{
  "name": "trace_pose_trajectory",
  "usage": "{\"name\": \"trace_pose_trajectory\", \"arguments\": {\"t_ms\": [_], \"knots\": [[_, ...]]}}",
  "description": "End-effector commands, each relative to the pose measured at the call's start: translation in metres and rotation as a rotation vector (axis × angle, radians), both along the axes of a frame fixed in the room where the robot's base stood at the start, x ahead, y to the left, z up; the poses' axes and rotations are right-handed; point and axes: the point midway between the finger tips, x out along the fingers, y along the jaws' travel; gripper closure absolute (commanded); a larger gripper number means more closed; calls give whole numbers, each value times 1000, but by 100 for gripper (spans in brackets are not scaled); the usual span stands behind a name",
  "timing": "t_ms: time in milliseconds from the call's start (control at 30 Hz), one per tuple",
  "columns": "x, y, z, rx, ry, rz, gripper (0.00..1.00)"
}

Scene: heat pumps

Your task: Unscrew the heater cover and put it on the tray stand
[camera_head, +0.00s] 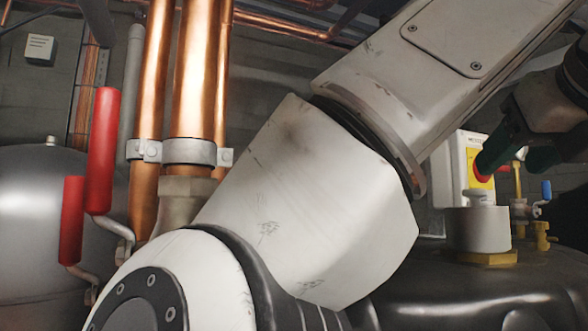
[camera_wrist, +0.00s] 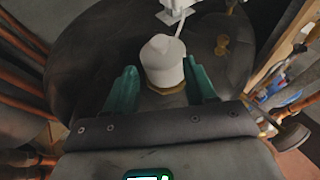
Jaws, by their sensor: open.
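The heater cover, a white cylinder with a narrower top (camera_head: 478,230), sits upright on a brass base on top of a dark rounded tank (camera_head: 430,290). In the wrist view the cover (camera_wrist: 162,62) is ahead of my gripper (camera_wrist: 159,72). Its two green fingers are spread to either side of the cover in that picture, with gaps visible on both sides. In the head view my gripper (camera_head: 512,160) is above and to the right of the cover, apart from it, with nothing held. I cannot pick out the tray stand for certain.
A white box with a yellow panel and red button (camera_head: 481,170) stands behind the cover. Brass fittings with a blue handle (camera_head: 546,190) are to its right. Copper pipes (camera_head: 195,80) and red-handled valves (camera_head: 103,150) stand at left beside a grey tank (camera_head: 40,220).

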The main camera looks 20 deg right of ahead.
Motion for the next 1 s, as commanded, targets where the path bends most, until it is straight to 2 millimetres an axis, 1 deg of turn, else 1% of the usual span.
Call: {"name": "trace_pose_trajectory", "arguments": {"t_ms": [167, 500, 700, 833, 1000], "knots": [[8, -5, -4, -1, 1, -1, 45], [45, -24, -20, 0, 3, -1, 45], [62, -34, -28, -1, 2, -2, 45], [70, -37, -31, 0, 1, 0, 45], [74, -39, -33, -1, 1, -1, 45]]}}
